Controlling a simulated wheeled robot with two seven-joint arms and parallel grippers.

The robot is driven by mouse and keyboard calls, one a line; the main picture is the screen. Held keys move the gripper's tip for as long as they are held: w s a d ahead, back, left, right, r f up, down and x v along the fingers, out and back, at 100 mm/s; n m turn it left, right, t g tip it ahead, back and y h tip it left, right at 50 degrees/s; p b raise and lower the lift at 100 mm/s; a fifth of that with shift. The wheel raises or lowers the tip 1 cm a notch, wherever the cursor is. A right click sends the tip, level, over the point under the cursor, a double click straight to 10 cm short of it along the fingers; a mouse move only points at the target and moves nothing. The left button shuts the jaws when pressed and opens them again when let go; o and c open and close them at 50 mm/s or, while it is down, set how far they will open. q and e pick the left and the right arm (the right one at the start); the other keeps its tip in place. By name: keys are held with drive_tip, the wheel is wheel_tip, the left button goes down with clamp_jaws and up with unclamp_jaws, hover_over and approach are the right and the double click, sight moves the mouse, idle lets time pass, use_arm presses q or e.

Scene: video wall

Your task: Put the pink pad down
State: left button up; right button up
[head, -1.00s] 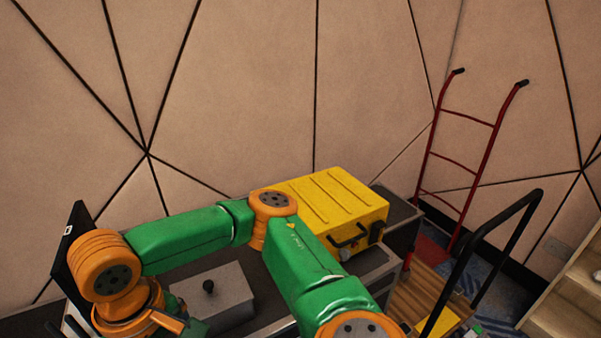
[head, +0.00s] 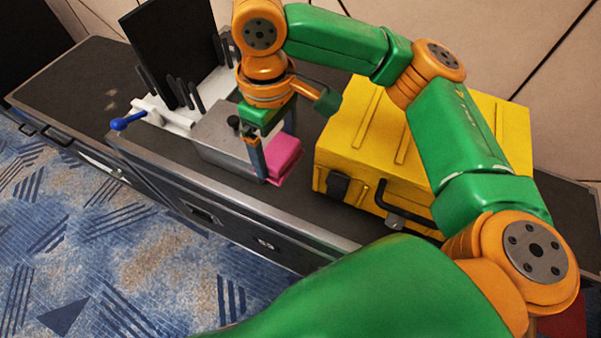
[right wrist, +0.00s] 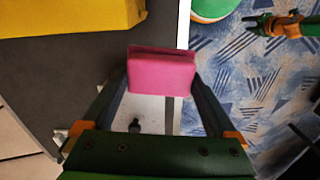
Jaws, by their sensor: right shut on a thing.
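The pink pad (head: 286,161) is held between the fingers of my right gripper (head: 277,158), beside the grey box and above or at the dark counter top (head: 318,205). I cannot tell whether it touches the counter. In the right wrist view the pink pad (right wrist: 162,74) sits between the two fingertips of my right gripper (right wrist: 162,82).
A yellow case (head: 360,150) stands right of the pad. A grey box (head: 222,138) with a black knob is just left of it. A white device with a black panel (head: 172,50) and blue-knobbed lever (head: 128,121) stands farther left. Bare counter lies at far left.

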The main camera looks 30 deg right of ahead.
sight(274, 157)
drive_tip(key=f, duration=0.1)
drive_tip(key=f+b, duration=0.1)
drive_tip(key=f+n, duration=0.1)
drive_tip(key=shift+w+a, duration=0.25)
wheel_tip(274, 157, down, 9)
drive_tip(key=shift+f+b, duration=0.1)
drive_tip(key=shift+b, duration=0.85)
use_arm(q)
drive_tip(key=f, duration=0.4)
drive_tip(key=shift+s+d+f, duration=0.1)
drive_tip(key=shift+d, duration=0.25)
use_arm(e)
drive_tip(key=o, duration=0.8)
drive_tip(key=shift+o, duration=0.2)
wheel_tip(274, 157, up, 12)
drive_tip(key=shift+r+p, duration=0.2)
drive_tip(key=shift+p, duration=1.05)
use_arm(q)
wheel_tip(274, 157, up, 2)
drive_tip(key=shift+r, duration=0.1)
use_arm(e)
drive_tip(key=shift+f, duration=0.1)
